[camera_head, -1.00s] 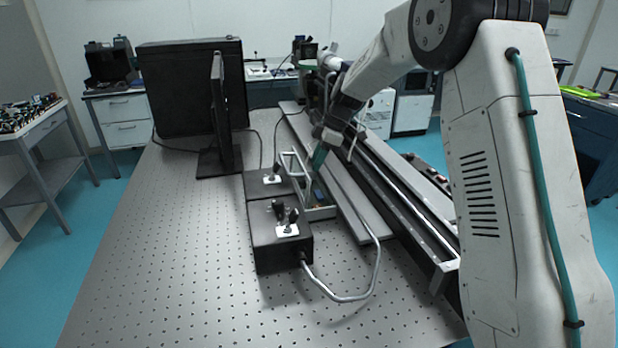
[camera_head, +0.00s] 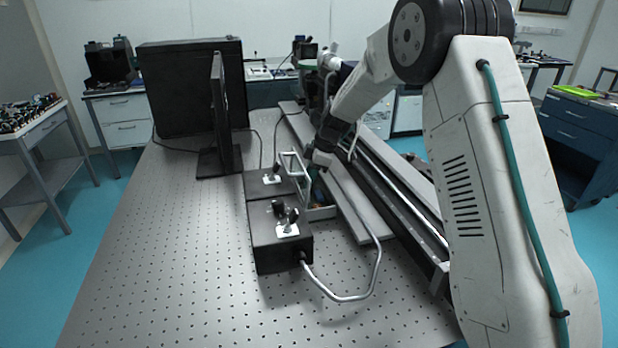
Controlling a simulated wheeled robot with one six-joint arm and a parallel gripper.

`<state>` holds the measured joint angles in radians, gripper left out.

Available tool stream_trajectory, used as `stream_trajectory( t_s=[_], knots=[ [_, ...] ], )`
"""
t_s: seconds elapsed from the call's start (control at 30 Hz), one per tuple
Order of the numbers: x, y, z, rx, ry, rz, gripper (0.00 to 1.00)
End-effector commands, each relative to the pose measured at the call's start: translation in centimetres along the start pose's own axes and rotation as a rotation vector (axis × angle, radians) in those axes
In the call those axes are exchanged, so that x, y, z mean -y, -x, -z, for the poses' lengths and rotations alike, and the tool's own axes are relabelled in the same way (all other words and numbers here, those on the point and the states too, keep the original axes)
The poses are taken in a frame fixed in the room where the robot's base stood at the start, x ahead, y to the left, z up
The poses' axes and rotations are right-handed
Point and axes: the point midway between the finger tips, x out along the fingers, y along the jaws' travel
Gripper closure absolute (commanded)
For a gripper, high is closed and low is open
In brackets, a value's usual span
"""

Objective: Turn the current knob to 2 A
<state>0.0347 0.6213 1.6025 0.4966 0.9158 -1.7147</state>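Two black boxes stand end to end on the perforated optical table (camera_head: 180,260). The front box (camera_head: 282,258) has small black knobs or levers (camera_head: 292,215) and a white plate on top. The rear box (camera_head: 256,185) has a similar black lever (camera_head: 277,169) on a white plate. I cannot tell which control is the current knob, and no scale or reading is legible. My gripper (camera_head: 314,172) points down just right of the rear box, by a grey metal handle frame. Its fingertips are small and partly hidden, so their opening cannot be made out.
A thin black monitor (camera_head: 218,110) stands left of the boxes, before a large black panel (camera_head: 160,95). A long rail (camera_head: 405,205) runs along the right, beneath my arm. A grey cable (camera_head: 345,298) loops from the front box. The table's left and front are clear.

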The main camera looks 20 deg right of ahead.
Motion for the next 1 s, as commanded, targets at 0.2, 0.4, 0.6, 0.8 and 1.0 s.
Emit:
stream_trajectory(
  t_s=[0.2, 0.4, 0.6, 0.8, 1.0],
  knots=[
    [0.17, 0.05, 0.09, 0.0, -0.15, -0.066, 1.0],
    [0.25, 0.01, 0.15, 0.0, -0.327, -0.138, 1.0],
    [0.21, 0.02, 0.11, -0.001, -0.364, -0.154, 1.0],
    [0.2, 0.03, 0.12, -0.001, -0.362, -0.153, 0.69],
    [0.22, 0.02, 0.09, -0.001, -0.362, -0.152, 0.68]
  ],
)
